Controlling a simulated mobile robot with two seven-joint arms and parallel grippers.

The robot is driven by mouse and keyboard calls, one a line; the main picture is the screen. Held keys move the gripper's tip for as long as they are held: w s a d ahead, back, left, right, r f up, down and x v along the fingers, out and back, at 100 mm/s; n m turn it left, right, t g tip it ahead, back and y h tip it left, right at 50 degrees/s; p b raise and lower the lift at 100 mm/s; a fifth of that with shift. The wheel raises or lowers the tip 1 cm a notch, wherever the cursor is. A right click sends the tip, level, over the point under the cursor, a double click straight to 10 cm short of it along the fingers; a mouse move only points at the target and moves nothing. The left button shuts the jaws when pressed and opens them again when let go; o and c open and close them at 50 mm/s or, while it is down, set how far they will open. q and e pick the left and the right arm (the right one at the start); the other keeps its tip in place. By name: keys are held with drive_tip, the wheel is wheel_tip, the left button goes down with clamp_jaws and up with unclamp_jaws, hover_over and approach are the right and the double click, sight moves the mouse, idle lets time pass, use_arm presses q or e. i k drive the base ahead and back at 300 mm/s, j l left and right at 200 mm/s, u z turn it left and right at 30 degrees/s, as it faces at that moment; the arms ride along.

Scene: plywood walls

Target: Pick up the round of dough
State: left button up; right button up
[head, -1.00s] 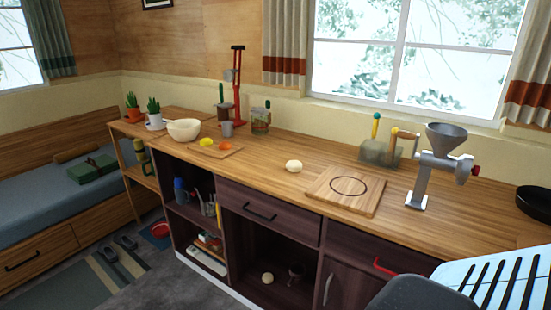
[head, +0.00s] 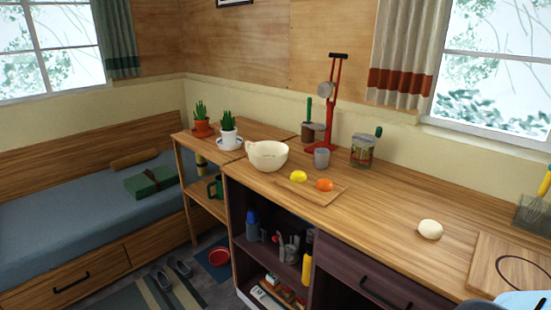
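The round of dough (head: 430,229) is a pale, cream-coloured ball. It sits on the wooden counter (head: 390,215) at the right of the head view, just left of a square wooden board (head: 490,266) with a dark circle on it. Nothing touches the dough from above. Neither of my grippers shows in the view. A pale blue and grey part, which I take to be mine, shows at the bottom right corner.
On the counter stand a cream bowl (head: 267,155), a small board (head: 318,193) with yellow and orange items, a grey cup (head: 321,158), a red press (head: 331,100) and a tin (head: 362,150). Open shelves (head: 285,240) lie below. The counter around the dough is clear.

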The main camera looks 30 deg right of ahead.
sight(429, 229)
drive_tip(key=i, duration=1.4)
drive_tip(key=i+z, duration=0.2)
drive_tip(key=z, duration=3.3)
